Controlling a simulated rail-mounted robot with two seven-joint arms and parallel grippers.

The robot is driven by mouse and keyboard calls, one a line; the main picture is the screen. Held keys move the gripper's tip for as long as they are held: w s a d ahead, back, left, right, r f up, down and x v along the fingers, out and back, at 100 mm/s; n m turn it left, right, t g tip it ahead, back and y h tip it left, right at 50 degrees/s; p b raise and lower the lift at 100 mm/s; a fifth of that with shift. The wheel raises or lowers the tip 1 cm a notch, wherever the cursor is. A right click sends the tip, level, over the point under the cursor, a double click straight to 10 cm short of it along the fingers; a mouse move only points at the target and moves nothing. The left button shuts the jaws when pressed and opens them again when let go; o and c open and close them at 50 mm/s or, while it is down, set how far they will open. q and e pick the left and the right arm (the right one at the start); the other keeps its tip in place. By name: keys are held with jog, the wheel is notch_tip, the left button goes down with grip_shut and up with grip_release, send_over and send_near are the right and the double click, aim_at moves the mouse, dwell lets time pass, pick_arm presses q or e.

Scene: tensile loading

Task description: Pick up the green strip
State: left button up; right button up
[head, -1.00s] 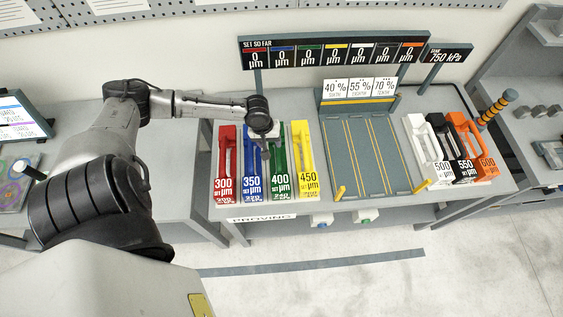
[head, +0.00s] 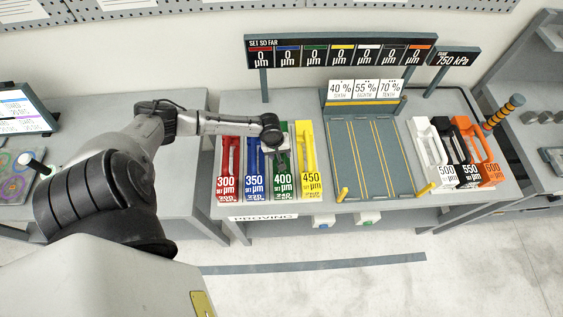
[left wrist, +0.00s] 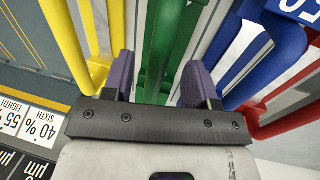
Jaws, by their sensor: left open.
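The green strip (head: 283,174), labelled 400 µm, lies between the blue and yellow strips in the left group on the bench. My left gripper (head: 276,152) is over the green strip and hides part of it. In the left wrist view, the two purple fingers (left wrist: 160,82) are open, one on each side of the green strip's handle (left wrist: 164,45). I see gaps between fingers and handle, and cannot tell how far down the fingertips reach. My right gripper is not in view.
The blue strip (head: 253,181) and yellow strip (head: 308,160) are close on either side, with the red strip (head: 227,181) further left. A grey slotted fixture (head: 362,150) stands to the right. White, black and orange strips (head: 490,165) lie beyond it.

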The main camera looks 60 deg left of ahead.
pick_arm(q)
jog(key=shift+w+d+f, duration=0.1)
jog(key=shift+w+f, duration=0.05)
jog(key=shift+f, duration=0.65)
jog(key=shift+w+d+f, duration=0.1)
jog(key=shift+d+f, duration=0.05)
jog(key=shift+f, duration=0.7)
jog(key=shift+w+d+f, duration=0.1)
jog(key=shift+w+f, duration=0.05)
jog(key=shift+f, duration=0.65)
jog(key=shift+c, duration=0.4)
grip_shut()
jog(key=shift+r, duration=0.1)
